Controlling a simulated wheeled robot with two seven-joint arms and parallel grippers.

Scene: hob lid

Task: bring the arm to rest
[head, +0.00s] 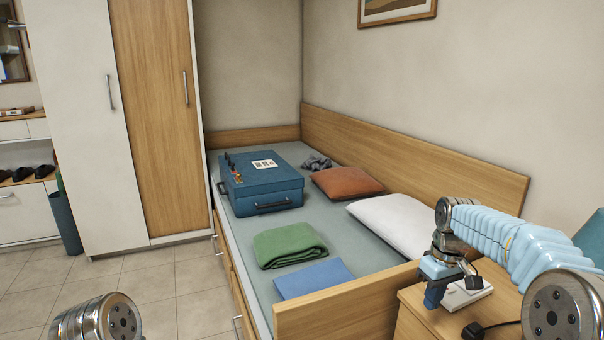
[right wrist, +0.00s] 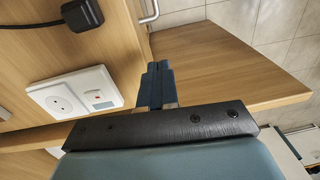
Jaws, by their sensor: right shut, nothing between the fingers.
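My right arm comes in from the right in the head view, with pale blue ribbed links and metal joints. Its right gripper (head: 431,299) points down beside the near end of the bed, close to the wooden bedside cabinet (head: 413,324). In the right wrist view the dark fingers of the right gripper (right wrist: 156,72) are together with nothing between them, in front of wooden surfaces. I cannot tell whether they touch the wood. Of my left arm only a metal joint shows at the bottom left of the head view; its gripper is out of view.
A white socket plate (right wrist: 75,95) and black plug (right wrist: 82,14) are close to the right gripper. The bed (head: 236,235) holds a blue case (head: 262,187), green cloth (head: 288,247), blue cloth (head: 313,279) and pillows. Tiled floor (head: 165,285) is clear at left.

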